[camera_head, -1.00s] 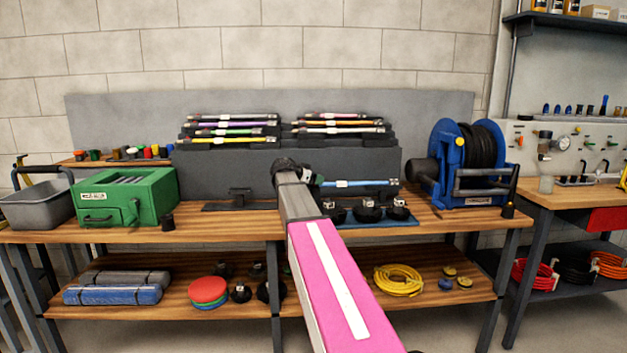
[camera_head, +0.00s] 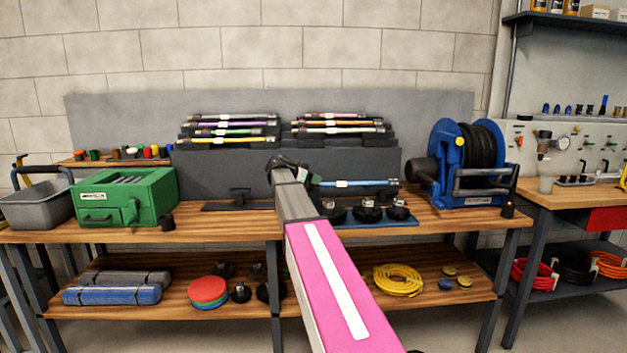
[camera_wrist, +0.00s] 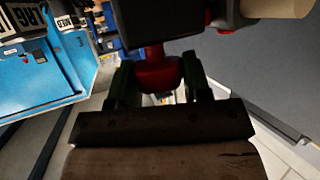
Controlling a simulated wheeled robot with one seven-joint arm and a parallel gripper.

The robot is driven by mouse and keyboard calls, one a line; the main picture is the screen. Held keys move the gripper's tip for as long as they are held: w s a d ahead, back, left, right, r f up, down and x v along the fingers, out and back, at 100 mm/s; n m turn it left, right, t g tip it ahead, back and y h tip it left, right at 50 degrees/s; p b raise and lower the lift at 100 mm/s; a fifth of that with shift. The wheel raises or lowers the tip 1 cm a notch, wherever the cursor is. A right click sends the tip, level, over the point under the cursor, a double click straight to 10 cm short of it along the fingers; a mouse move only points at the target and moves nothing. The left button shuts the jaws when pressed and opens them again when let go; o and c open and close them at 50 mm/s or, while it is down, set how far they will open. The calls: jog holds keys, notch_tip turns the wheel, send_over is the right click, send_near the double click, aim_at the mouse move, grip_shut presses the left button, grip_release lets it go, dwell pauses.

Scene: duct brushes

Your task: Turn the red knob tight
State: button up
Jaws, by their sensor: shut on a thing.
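In the wrist view the red knob (camera_wrist: 158,73) sits between the two dark green fingers of my gripper (camera_wrist: 160,88). The gripper is shut on the knob. A red stem runs from the knob up to a dark body (camera_wrist: 175,18) at the top of the view. The fingers and the dark palm hide part of the knob. In the head view my arm reaches over the bench, and its dark end is in front of the dark grey rack (camera_head: 225,170). The knob cannot be made out there.
A blue-banded rod (camera_head: 355,183) lies right of my arm's end, above several black round brushes (camera_head: 368,212). A green case (camera_head: 125,196) stands at left on the wooden bench (camera_head: 230,222). A blue hose reel (camera_head: 440,165) stands at right.

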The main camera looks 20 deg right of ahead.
dwell(0.3)
jog(key=o, duration=0.8)
jog(key=shift+o, duration=0.2)
jog(key=v, duration=1.1)
jog(key=shift+w, duration=0.1)
